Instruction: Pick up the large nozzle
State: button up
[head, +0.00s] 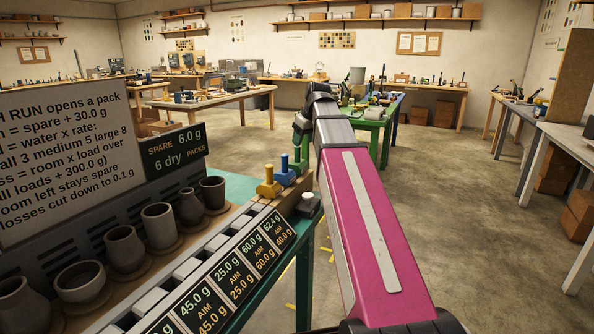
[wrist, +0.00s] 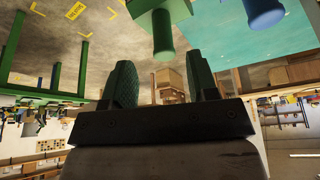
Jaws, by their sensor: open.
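Three nozzles stand in a row at the end of the bench: a yellow one (head: 268,187), a blue one (head: 284,172) and a green one. No nozzle carries a readable size label, so I cannot tell which is the large one. In the wrist view, which is upside down, the green nozzle (wrist: 162,35) points toward the gap between my fingers, and the blue nozzle (wrist: 263,12) is off to the right. My gripper (wrist: 160,70) is open, with nothing between its dark green fingers. In the head view it is by the nozzle row, partly hidden by my arm.
Several dark cups (head: 159,226) line the bench on the left. Black weight displays (head: 240,264) run along its front edge, with a white-topped button (head: 307,204) at the end. A text board (head: 75,160) stands behind. The floor to the right is clear.

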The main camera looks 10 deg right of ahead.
aim_at(297, 153)
jog(key=shift+a+x, duration=0.15)
jog(key=shift+x, duration=1.65)
jog(key=shift+a+x, duration=0.15)
jog(key=shift+x, duration=1.65)
jog(key=shift+w+r, duration=0.15)
jog(key=shift+w, duration=0.05)
grip_shut()
